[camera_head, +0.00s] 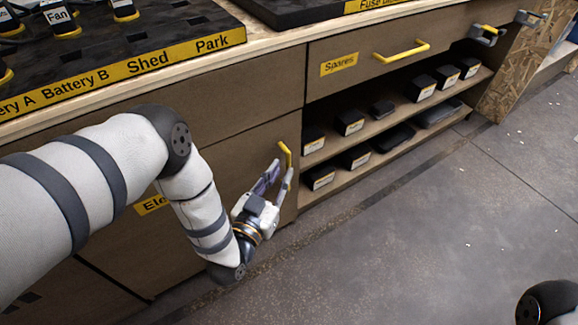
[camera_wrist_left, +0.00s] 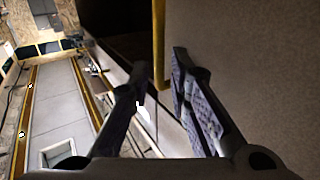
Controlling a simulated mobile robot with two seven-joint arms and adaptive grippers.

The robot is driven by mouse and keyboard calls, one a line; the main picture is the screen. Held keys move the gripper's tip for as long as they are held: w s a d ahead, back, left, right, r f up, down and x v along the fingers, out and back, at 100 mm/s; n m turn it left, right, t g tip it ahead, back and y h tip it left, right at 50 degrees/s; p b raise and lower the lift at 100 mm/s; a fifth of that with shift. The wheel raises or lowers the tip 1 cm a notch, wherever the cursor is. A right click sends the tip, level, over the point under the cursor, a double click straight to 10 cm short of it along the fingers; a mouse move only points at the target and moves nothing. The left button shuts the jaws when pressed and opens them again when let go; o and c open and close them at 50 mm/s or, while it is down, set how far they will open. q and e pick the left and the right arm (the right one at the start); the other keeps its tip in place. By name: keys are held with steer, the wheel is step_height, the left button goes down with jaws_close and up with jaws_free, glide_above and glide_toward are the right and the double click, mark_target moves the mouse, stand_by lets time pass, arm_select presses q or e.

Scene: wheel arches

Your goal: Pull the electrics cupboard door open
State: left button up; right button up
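The electrics cupboard door (camera_head: 262,140) is a brown panel that looks flush with the bench front. Its yellow label (camera_head: 153,205) reads "Ele", the rest hidden behind my left arm. The yellow upright handle (camera_head: 285,153) is near the door's right edge. My left gripper (camera_head: 279,171) is at the handle's lower end with its fingers apart. In the left wrist view the handle (camera_wrist_left: 158,40) shows between the two fingertips of the gripper (camera_wrist_left: 158,65), with gaps on both sides; I cannot tell whether either finger touches it. My right gripper is not in view.
A Spares drawer (camera_head: 340,65) with a yellow handle (camera_head: 402,51) is above open shelves (camera_head: 400,130) holding several black boxes. A black tray (camera_head: 130,50) with switches lies on the bench top. The grey floor (camera_head: 430,220) in front is clear.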

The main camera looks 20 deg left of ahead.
mark_target(287, 165)
arm_select(q)
steer(key=w, duration=0.2)
steer(key=w+b, duration=0.1)
steer(key=w, duration=0.1)
steer(key=shift+w+d, duration=0.2)
steer(key=shift+w, duration=0.05)
jaws_close()
